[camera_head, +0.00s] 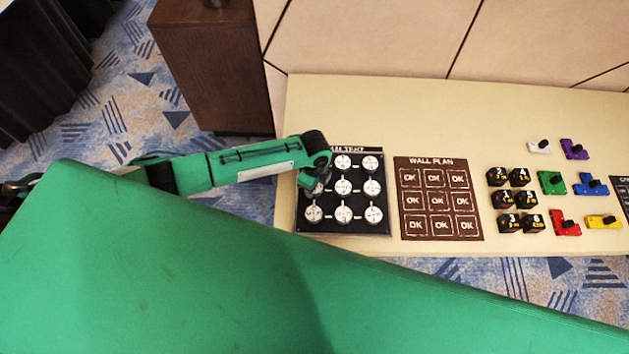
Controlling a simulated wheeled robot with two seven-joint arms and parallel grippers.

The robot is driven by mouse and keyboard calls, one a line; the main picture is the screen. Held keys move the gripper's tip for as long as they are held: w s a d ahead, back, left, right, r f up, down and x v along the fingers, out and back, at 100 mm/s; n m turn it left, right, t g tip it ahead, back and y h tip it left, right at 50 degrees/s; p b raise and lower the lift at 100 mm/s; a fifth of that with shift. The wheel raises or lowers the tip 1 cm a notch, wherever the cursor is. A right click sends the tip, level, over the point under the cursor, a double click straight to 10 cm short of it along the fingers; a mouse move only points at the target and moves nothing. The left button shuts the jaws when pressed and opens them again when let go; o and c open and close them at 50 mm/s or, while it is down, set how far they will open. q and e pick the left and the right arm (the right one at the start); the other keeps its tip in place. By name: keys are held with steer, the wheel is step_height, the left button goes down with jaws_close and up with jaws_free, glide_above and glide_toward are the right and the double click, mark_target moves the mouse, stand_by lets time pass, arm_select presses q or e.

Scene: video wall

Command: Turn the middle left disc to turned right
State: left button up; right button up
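A dark board (382,229) with rows of white round discs lies on the beige table. The middle left disc (317,190) is mostly covered by my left gripper (315,182), and its turn cannot be made out. The top left disc is hidden behind the black wrist. The centre disc (343,188) and bottom left disc (313,214) show clear of the gripper. My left arm reaches in from the left, and the gripper points down over the board's left column. Its fingers are hidden, so whether they touch or grip the disc cannot be told. My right gripper is out of view.
To the right on the beige table (430,110) lie a brown WALL PLAN board (439,199), several black numbered cubes (508,199) and coloured blocks with black knobs, such as a green one (551,183). A brown cabinet (213,70) stands behind the arm. The table's back strip is clear.

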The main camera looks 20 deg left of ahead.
arm_select(q)
steer(key=shift+w+r, duration=0.1)
steer(key=shift+w, duration=0.05)
stand_by(0.3)
steer(key=o, duration=1)
steer(key=shift+r, duration=0.25)
step_height(320, 180, up, 13)
steer(key=b, duration=0.2)
steer(key=shift+r+b, duration=0.15)
steer(key=shift+b, duration=0.25)
steer(key=shift+s, duration=0.2)
